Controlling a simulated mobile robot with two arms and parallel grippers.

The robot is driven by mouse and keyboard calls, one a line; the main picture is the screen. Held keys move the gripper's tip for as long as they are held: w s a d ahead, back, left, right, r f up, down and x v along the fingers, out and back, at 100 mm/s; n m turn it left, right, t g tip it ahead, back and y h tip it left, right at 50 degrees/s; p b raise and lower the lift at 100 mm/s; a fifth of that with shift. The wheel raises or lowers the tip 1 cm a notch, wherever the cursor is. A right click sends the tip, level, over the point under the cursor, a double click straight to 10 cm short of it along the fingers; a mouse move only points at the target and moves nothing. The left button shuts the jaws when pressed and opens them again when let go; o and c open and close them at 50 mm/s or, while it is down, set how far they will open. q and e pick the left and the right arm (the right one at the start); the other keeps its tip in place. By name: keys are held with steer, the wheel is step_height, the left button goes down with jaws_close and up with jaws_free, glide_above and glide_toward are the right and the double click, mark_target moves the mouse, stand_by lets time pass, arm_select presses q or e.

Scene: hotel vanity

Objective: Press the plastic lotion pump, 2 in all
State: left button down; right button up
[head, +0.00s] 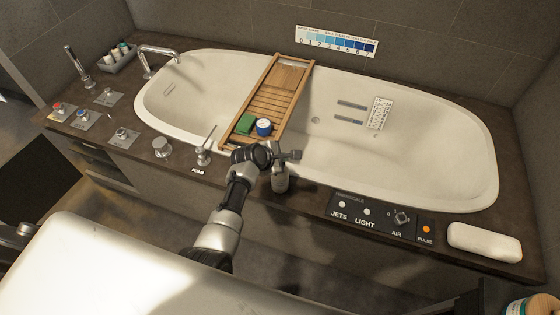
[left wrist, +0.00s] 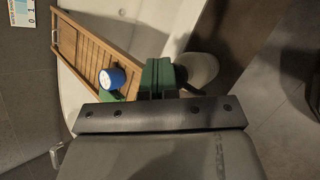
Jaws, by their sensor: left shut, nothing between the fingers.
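A greyish pump bottle (head: 280,183) stands on the front rim of the tub, partly hidden behind my left gripper (head: 272,158). The gripper is at the height of the bottle's top; I cannot tell whether it touches the pump head. In the left wrist view its two green-looking fingers (left wrist: 158,78) are closed together with nothing between them. A pale rounded shape (left wrist: 196,70), probably the bottle, shows just beyond them on the right, with a dark bar beside the fingers. My right gripper is not in view.
A wooden tray (head: 274,82) spans the tub, bearing a green block (head: 245,124) and a blue-and-white container (head: 264,127). A FOAM lever (head: 204,150) stands left; a control panel (head: 372,215) and white roll (head: 484,242) lie right. Another bottle (head: 530,307) is at bottom right.

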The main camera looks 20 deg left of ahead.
arm_select(q)
steer(key=shift+f, duration=0.35)
stand_by(0.3)
steer(key=shift+r+p, duration=1.15)
steer(key=shift+p, duration=0.05)
step_height(320, 180, up, 5)
steer(key=p, duration=0.5)
steer(key=shift+r+p, duration=0.1)
steer(key=shift+p, duration=0.3)
steer(key=shift+a, duration=0.1)
stand_by(1.7)
